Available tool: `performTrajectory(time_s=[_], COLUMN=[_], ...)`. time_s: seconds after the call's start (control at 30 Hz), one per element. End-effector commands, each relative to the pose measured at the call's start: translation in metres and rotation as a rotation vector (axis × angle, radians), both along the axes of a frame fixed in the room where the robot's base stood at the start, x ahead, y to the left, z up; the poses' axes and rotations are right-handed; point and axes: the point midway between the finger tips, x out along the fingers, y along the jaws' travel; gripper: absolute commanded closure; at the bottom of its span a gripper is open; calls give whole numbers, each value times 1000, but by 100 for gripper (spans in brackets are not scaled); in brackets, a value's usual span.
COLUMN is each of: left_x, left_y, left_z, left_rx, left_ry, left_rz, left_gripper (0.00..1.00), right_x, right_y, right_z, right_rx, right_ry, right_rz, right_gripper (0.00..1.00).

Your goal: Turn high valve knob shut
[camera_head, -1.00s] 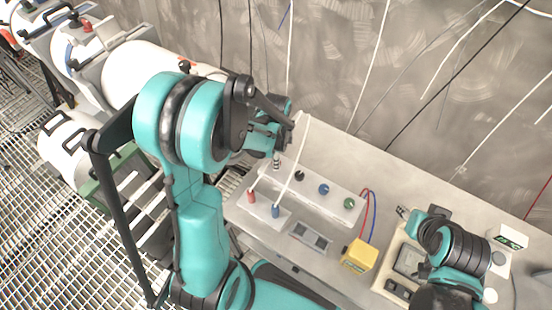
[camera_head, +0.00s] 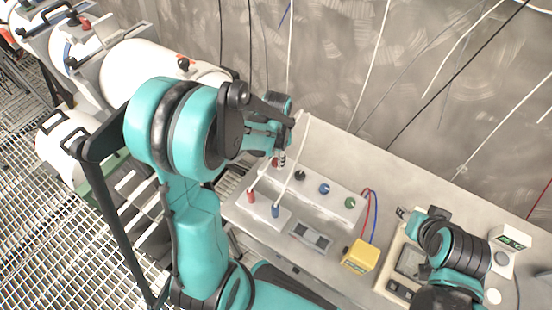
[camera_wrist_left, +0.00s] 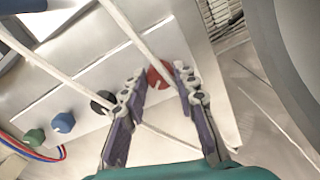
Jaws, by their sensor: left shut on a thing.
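A row of round knobs sits on a white panel box (camera_head: 333,204) on the bench. The red knob (camera_wrist_left: 160,73) is at one end of the row, with its face partly crossed by a white cable in the left wrist view. My left gripper (camera_wrist_left: 158,82) has its two dark fingers on either side of the red knob and is shut on it. In the head view my left gripper (camera_head: 280,158) reaches down at the panel's left end, and the knob is mostly hidden there. My right gripper (camera_head: 404,213) is over the bench's right part; its fingers are too small to read.
Black (camera_head: 299,175), blue (camera_head: 324,188) and green (camera_head: 350,202) knobs follow along the panel. White cables hang across it to red and blue plugs. A yellow box (camera_head: 361,255) with red and blue wires stands right. A wall closes the back.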

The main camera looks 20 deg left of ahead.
Motion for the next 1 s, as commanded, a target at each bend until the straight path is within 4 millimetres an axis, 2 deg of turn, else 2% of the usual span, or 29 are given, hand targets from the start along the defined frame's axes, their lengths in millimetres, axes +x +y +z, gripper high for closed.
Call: performTrajectory(time_s=[0.6, 1.0], left_x=[0, 0], left_y=[-1, -1], left_z=[0, 0], left_rx=[0, 0], left_ry=[-1, -1], left_rz=[573, 818], left_gripper=[100, 100], right_x=[0, 0], right_y=[0, 0], right_z=[-7, -9], right_rx=[0, 0], right_ry=[0, 0], right_rz=[0, 0], right_gripper=[60, 60])
